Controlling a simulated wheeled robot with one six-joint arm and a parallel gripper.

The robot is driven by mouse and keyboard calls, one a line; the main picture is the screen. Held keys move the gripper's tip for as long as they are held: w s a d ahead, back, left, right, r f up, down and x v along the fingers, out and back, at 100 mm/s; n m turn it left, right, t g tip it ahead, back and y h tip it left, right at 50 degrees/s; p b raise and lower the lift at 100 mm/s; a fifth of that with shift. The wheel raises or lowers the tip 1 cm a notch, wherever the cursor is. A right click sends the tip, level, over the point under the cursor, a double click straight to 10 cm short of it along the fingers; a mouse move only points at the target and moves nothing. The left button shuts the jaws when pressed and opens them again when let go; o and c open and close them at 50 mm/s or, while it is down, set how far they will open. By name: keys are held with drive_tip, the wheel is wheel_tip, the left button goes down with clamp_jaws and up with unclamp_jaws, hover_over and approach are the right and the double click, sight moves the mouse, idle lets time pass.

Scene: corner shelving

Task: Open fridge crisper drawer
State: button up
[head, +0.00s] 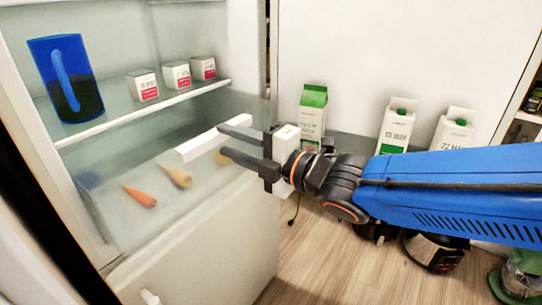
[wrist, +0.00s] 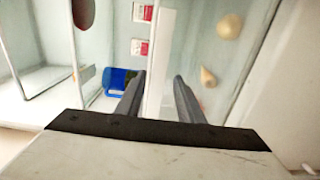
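The fridge's lower compartment (head: 120,225) has clear walls. An orange carrot (head: 139,196), a paler carrot (head: 175,175) and a round pale vegetable (wrist: 230,26) lie in it. A white bar (head: 195,149) runs across its upper part; I cannot tell whether it is the drawer's handle or a shelf edge. My gripper (head: 221,140) is at this bar, fingers apart. In the wrist view, the bar passes between the fingers (wrist: 158,76), with room on each side; contact is not clear. A white front panel (head: 210,245) stands below, with a small knob (head: 150,297).
A blue pitcher (head: 62,60) and three small white cartons (head: 176,75) stand on the shelf above (head: 140,112). Wooden floor (head: 310,265) lies clear in front.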

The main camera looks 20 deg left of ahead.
drive_tip(key=v, duration=1.6)
drive_tip(key=shift+d, duration=0.2)
